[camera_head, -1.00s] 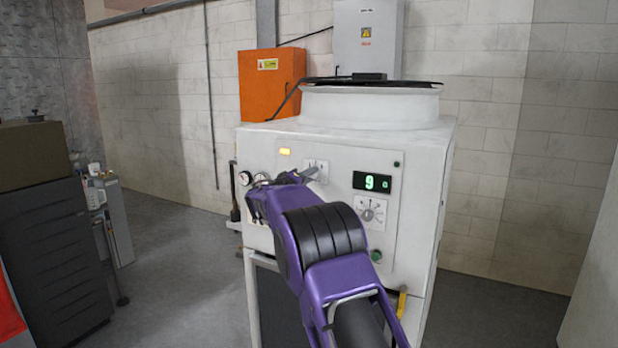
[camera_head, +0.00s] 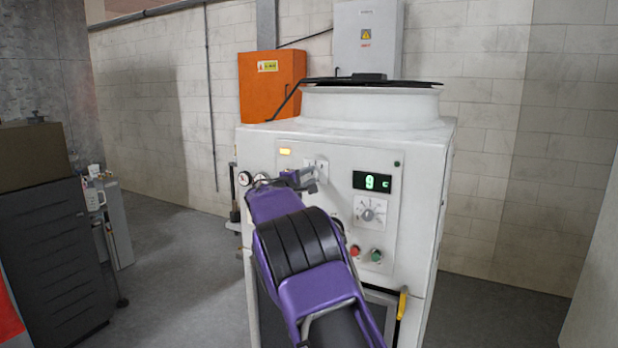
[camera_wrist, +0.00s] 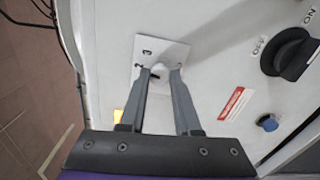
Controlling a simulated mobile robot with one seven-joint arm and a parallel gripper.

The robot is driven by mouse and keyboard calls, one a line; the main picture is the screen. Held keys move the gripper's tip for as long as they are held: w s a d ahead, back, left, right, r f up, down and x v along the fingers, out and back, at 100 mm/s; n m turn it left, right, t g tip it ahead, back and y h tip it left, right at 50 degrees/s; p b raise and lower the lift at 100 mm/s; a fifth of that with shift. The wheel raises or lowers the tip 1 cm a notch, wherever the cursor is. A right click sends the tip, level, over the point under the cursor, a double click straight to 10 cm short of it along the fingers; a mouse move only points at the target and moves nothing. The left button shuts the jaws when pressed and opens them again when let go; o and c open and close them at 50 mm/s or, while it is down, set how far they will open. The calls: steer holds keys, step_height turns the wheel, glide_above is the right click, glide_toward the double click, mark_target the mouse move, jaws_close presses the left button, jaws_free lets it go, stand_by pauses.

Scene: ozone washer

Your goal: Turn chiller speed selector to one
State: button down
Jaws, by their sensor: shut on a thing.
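The chiller's front panel (camera_head: 345,170) carries a small white selector plate (camera_head: 321,163), partly hidden behind my gripper. In the wrist view the plate (camera_wrist: 144,48) is square with small dark marks. A pale knob (camera_wrist: 172,55) sits on it between my fingertips. My gripper (camera_wrist: 160,73) is shut on this knob. The knob's pointing direction is hard to read. A second round dial (camera_head: 369,212) with radial marks sits lower right, clear of my gripper.
A green digital display (camera_head: 372,181) is right of the gripper. Red (camera_head: 355,251) and green (camera_head: 376,255) buttons sit below. The wrist view shows a black ON/OFF switch (camera_wrist: 288,52) and a blue button (camera_wrist: 267,122).

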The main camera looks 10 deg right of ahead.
steer(key=n+p, duration=0.2)
steer(key=n, duration=0.4)
steer(key=shift+r+n, duration=0.1)
steer(key=shift+n, duration=0.2)
steer(key=shift+n+p, duration=1)
steer(key=shift+n, duration=1)
steer(key=c, duration=0.6)
jaws_free()
steer(key=b+v, duration=0.2)
steer(key=v, duration=1.5)
steer(key=shift+s, duration=0.2)
steer(key=shift+a, duration=0.1)
